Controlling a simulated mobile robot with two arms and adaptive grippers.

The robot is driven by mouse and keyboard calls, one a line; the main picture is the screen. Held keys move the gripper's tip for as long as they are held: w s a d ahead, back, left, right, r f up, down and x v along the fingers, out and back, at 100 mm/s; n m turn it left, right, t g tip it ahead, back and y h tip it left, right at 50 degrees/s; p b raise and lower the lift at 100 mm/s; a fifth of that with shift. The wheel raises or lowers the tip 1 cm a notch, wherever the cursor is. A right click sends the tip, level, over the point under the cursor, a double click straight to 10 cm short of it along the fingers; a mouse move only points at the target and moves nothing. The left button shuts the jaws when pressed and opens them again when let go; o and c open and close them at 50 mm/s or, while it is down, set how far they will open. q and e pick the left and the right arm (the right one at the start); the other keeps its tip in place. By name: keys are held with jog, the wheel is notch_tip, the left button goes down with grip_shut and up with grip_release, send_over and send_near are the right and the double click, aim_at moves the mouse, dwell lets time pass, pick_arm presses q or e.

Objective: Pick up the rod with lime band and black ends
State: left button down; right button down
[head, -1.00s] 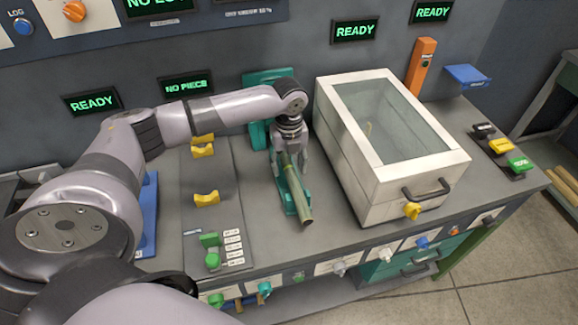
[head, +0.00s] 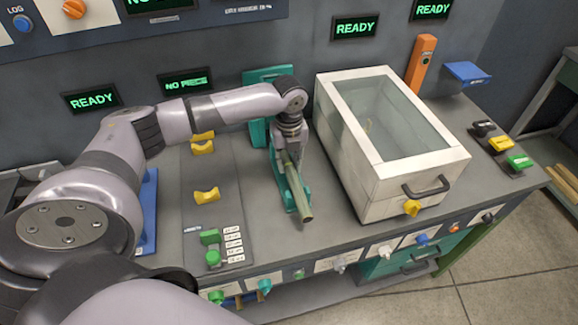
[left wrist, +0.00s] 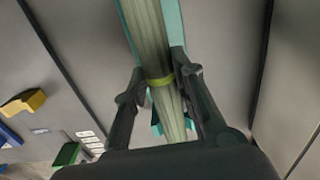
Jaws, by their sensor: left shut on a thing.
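A pale greenish wooden rod (head: 303,203) lies along a teal cradle (head: 277,177) in the middle of the bench, its near end sticking out past the cradle. In the left wrist view the rod (left wrist: 149,40) runs between my gripper's fingers, and a lime band (left wrist: 161,81) shows on it at the fingertips. My left gripper (left wrist: 160,88) is shut on the rod from above; it also shows in the head view (head: 291,155). The rod's far end is hidden by the gripper, and black ends cannot be made out. My right gripper is not in view.
A white glass-topped box (head: 362,165) with a handle stands close to the right of the cradle. Coloured switches (head: 500,144) are at the far right.

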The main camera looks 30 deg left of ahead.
aim_at(298, 187)
pick_arm(q)
jog(key=shift+r, duration=0.15)
jog(key=shift+r+b, duration=0.25)
jog(key=shift+b, duration=0.15)
jog(key=shift+s+d+r, duration=0.15)
jog(key=shift+d, duration=0.1)
jog(key=s+d+b, duration=0.1)
jog(key=s+d, duration=0.1)
jog(key=d, duration=0.1)
jog(key=s+d+b, duration=0.1)
jog(key=s+d, duration=0.1)
jog(key=s, duration=0.1)
jog(key=shift+d, duration=0.4)
notch_tip(298, 187, up, 14)
jog(key=b, duration=0.1)
jog(key=shift+a, duration=0.15)
